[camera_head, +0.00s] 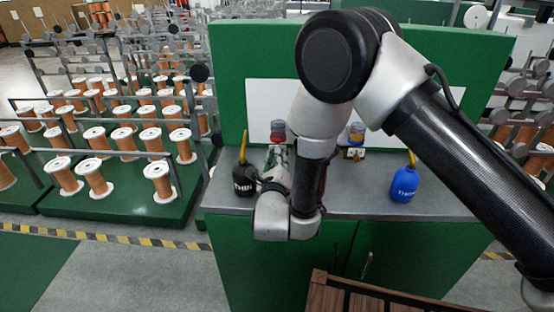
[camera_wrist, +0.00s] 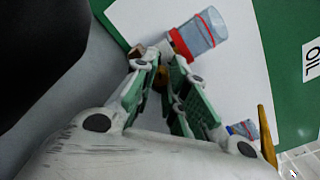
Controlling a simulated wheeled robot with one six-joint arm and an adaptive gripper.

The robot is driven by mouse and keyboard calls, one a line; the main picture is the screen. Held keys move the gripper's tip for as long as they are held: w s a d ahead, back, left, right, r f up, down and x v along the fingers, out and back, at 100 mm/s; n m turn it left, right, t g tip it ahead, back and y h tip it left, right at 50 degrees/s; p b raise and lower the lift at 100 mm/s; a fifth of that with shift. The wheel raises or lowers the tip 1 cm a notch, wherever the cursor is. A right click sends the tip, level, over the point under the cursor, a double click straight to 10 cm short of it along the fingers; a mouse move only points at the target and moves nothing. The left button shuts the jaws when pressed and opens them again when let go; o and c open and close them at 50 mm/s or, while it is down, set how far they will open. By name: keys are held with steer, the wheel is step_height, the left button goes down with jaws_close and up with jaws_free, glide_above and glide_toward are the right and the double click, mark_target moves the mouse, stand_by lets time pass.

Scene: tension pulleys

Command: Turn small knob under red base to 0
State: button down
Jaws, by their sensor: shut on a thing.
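In the wrist view a clear cup with red bands and a red base (camera_wrist: 197,36) sits at the upper middle. The knob's marking and angle cannot be read.
A black bottle (camera_head: 243,181) is close left of my wrist, and a blue bottle (camera_head: 404,185) is at the right of the grey bench (camera_head: 350,205). A white panel (camera_head: 262,105) is behind.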

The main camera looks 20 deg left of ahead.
steer(key=shift+n, duration=0.5)
steer(key=c, duration=1.4)
jaws_free()
steer(key=shift+s, duration=0.1)
steer(key=v, duration=0.7)
steer(key=shift+s, duration=0.2)
